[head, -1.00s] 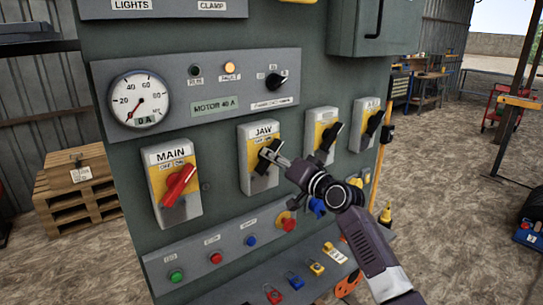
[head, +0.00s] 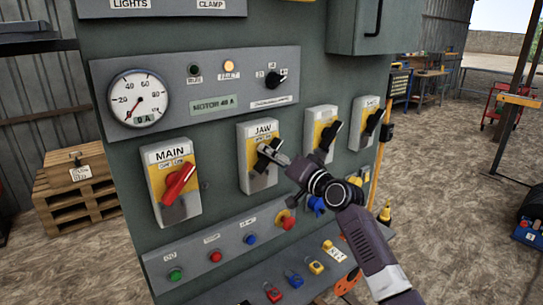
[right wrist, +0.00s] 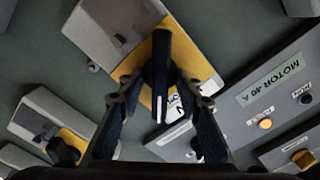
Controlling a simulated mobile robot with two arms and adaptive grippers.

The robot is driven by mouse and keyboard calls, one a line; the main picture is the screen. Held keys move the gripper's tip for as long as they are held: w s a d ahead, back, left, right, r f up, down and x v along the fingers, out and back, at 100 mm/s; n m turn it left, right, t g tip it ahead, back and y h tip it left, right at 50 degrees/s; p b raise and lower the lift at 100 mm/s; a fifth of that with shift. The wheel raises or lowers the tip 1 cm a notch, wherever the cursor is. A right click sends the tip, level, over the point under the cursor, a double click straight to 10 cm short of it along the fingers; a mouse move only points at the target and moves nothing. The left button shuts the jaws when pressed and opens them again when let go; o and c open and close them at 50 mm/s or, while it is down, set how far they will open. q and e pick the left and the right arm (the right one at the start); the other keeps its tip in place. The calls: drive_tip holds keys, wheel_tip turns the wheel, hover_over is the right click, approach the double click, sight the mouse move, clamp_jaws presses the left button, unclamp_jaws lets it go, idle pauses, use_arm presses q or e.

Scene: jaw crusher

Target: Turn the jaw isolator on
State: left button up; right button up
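The JAW isolator is a pale box with a yellow plate (head: 253,133) on the green panel, between the MAIN box and another switch box. Its black handle (head: 262,160) slants from lower left to upper right in the head view. My right gripper (head: 271,153) is at this handle. In the right wrist view, the black handle (right wrist: 158,60) lies between the two fingers of the right gripper (right wrist: 160,80). They are drawn in close on both its sides and appear to touch it. The fingers hide part of the plate's lettering. My left gripper is not in view.
The MAIN isolator's red handle (head: 178,183) slants up to the right. Two more black-handled switches (head: 328,134) (head: 373,122) stand at right. The dial (head: 139,98) reads near zero; an amber lamp (head: 229,66) is lit. Below are push buttons (head: 251,240) and several coloured padlocks (head: 273,293).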

drive_tip(key=v, duration=1.2)
